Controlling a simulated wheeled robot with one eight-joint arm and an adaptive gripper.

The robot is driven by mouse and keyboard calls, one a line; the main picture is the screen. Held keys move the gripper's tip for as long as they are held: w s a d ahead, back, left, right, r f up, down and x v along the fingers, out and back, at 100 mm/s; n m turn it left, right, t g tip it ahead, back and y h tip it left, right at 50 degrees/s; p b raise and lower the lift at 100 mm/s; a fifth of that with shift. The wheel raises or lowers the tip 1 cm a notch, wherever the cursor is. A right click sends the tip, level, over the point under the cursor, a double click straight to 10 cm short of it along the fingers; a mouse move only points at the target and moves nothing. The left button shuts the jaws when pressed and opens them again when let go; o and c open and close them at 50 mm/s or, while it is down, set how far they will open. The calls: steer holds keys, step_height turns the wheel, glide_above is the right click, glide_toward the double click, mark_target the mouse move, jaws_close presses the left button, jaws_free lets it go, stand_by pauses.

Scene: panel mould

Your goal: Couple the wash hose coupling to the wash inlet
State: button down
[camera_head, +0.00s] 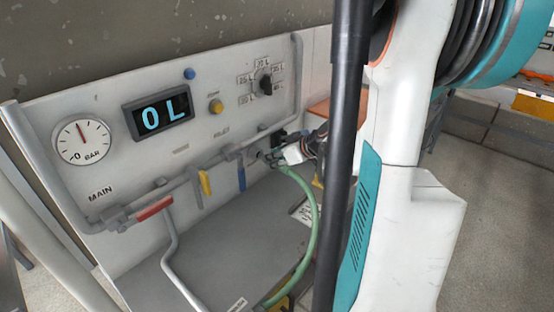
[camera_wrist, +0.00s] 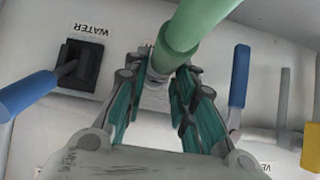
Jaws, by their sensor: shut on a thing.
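My gripper (camera_wrist: 166,80) is shut on the wash hose coupling (camera_wrist: 157,77), a grey end piece on a thick green hose (camera_wrist: 190,28). In the wrist view the hose rises from between the fingers to the top edge. In the head view my gripper (camera_head: 280,157) is close to the panel's lower right, and the green hose (camera_head: 315,215) hangs from it in a curve to the floor tray. The wash inlet cannot be made out; the hose and fingers cover the panel behind them. I cannot tell whether the coupling touches it.
The panel (camera_head: 110,105) carries a gauge (camera_head: 82,141), a "0 L" display (camera_head: 158,113) and a dial (camera_head: 264,84). Red (camera_head: 154,208), yellow (camera_head: 206,183) and blue (camera_head: 241,178) valve handles stick out along the pipe. A black recessed box (camera_wrist: 80,65) sits beside "WATER".

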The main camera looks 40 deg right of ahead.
steer(key=shift+w+a, duration=0.1)
steer(key=shift+w, duration=1.25)
steer(key=c, duration=1.2)
jaws_free()
steer(key=shift+c, duration=0.2)
steer(key=a+v, duration=0.1)
steer(key=v, duration=1.1)
steer(key=shift+d, duration=0.4)
steer(key=shift+r, duration=0.1)
